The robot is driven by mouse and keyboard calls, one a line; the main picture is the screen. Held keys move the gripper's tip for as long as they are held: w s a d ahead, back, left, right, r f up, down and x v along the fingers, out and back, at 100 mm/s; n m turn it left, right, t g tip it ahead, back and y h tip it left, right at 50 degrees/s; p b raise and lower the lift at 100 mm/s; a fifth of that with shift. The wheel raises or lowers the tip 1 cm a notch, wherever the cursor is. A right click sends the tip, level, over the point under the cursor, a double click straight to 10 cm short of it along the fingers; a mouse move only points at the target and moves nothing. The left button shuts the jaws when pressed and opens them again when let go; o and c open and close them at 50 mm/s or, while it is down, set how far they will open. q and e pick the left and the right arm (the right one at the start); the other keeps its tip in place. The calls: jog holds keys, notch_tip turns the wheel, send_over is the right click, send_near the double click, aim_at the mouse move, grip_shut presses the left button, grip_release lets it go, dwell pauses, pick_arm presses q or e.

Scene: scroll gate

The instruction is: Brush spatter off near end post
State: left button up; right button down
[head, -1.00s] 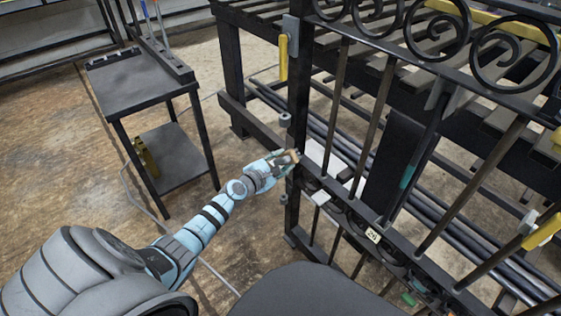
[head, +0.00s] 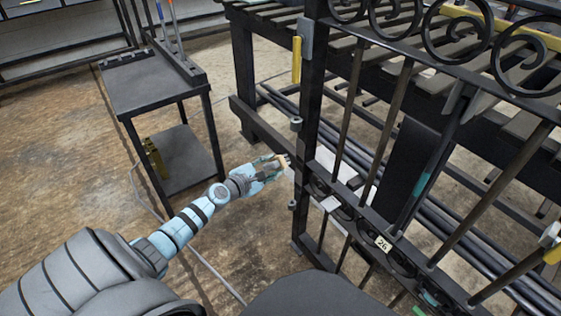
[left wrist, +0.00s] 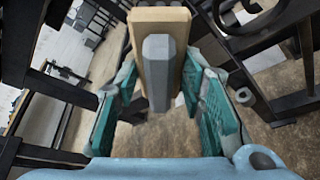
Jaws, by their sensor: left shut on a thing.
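The gate's near end post (head: 308,90) is a dark upright bar with hinge knuckles on its left side. My left gripper (head: 268,168) is just left of this post, around mid-height, shut on a small wooden-backed brush (head: 283,160). The brush end is at or very close to the post; I cannot tell whether it touches. In the left wrist view the brush (left wrist: 160,20) shows as a tan wooden block with a grey faceted piece, between the teal finger pads (left wrist: 215,105). Bristles and spatter cannot be made out. My right gripper is not in view.
A dark cart (head: 150,85) stands on the left with rods upright at its back. The scroll gate (head: 400,75) with a "26" tag (head: 383,243) fills the right. A slatted bench (head: 270,20) and long pipes are behind it.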

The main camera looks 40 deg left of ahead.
pick_arm(q)
jog(key=shift+s, duration=0.2)
jog(key=shift+s+a, duration=0.2)
jog(key=shift+s, duration=0.55)
jog(key=shift+s+a, duration=0.2)
jog(key=shift+s, duration=0.5)
